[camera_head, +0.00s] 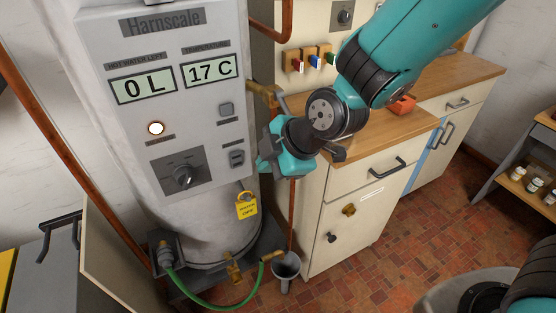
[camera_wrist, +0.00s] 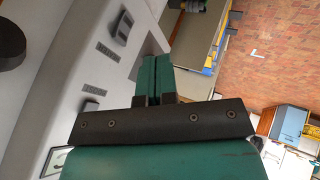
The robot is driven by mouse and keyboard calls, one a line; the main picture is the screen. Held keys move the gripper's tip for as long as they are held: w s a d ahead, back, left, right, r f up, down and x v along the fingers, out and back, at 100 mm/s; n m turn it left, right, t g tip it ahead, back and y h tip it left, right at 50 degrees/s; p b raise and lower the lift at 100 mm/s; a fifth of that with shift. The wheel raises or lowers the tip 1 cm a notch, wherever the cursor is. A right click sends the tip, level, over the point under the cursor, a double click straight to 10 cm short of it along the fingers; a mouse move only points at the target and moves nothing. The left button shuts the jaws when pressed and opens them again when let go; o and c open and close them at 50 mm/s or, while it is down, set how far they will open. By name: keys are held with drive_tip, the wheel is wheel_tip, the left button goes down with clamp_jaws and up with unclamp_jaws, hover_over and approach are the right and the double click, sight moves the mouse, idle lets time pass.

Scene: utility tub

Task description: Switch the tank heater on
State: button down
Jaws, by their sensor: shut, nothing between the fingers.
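The tank heater (camera_head: 208,220) is a grey cylinder with a panel marked Harnscale. Its displays read 0 L (camera_head: 143,84) and 17 C (camera_head: 209,70). A round lamp (camera_head: 156,128) glows at the panel's left. An upper switch (camera_head: 226,109) and a lower rocker switch (camera_head: 237,158) are on the right; the lower one also shows in the wrist view (camera_wrist: 122,28). My gripper (camera_head: 262,165) is shut and empty, just right of the lower switch; its teal fingers (camera_wrist: 155,62) show beside the panel. Contact cannot be told.
A yellow padlock-shaped tag (camera_head: 246,206) hangs below the panel. Brass valves, a green hose (camera_head: 215,306) and a grey cup (camera_head: 286,268) are lower down. A cabinet (camera_head: 345,215) with a wooden top stands right, under my arm. Tiled floor is open beyond it.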

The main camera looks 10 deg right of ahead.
drive_tip(key=shift+v, duration=1.55)
drive_tip(key=shift+s+f, duration=0.15)
drive_tip(key=shift+s, duration=0.05)
drive_tip(key=s+d+r+m+g+h, duration=0.1)
drive_tip(key=s+d+r+m+g, duration=0.1)
drive_tip(key=s+r+m, duration=0.3)
drive_tip(key=s+d+r+m+g, duration=0.2)
drive_tip(key=s+d+r+m, duration=0.2)
drive_tip(key=s+m, duration=0.4)
drive_tip(key=shift+s+d+r+h+p, duration=0.4)
drive_tip(key=shift+s+d, duration=0.4)
drive_tip(key=shift+s, duration=0.45)
